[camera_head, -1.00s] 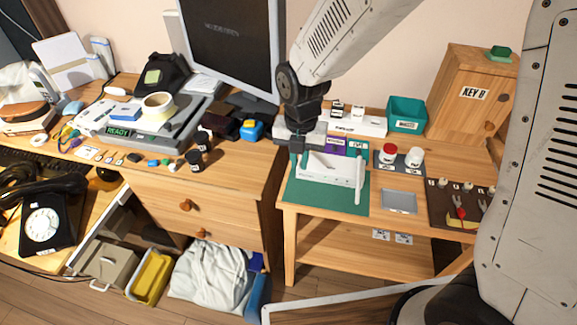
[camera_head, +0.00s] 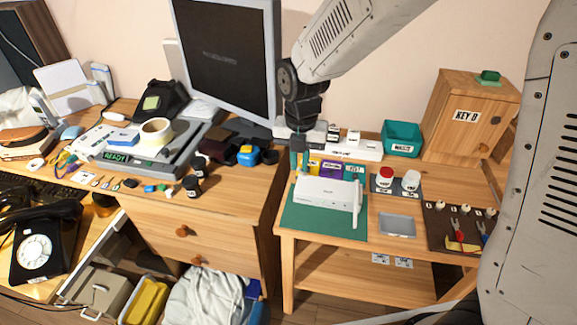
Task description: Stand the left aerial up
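The white router (camera_head: 325,190) sits on a green mat (camera_head: 300,226) on the small wooden table. One white aerial (camera_head: 356,204) shows at its right end as a narrow bar reaching past the front edge; I cannot tell whether it is upright or folded. The left aerial cannot be made out clearly at the left end, where my gripper is. My gripper (camera_head: 300,166) points down by the router's back left corner, with teal fingertips. The fingers are too small to tell open from shut, and nothing shows clearly between them.
Behind the router are coloured labelled boxes (camera_head: 334,170) and a white rack (camera_head: 352,149). Right of it are two jars (camera_head: 385,181), a grey tray (camera_head: 398,225) and a tool mat (camera_head: 440,215). A green bin (camera_head: 402,139), a wooden key cabinet (camera_head: 465,120) and a monitor (camera_head: 228,60) stand behind.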

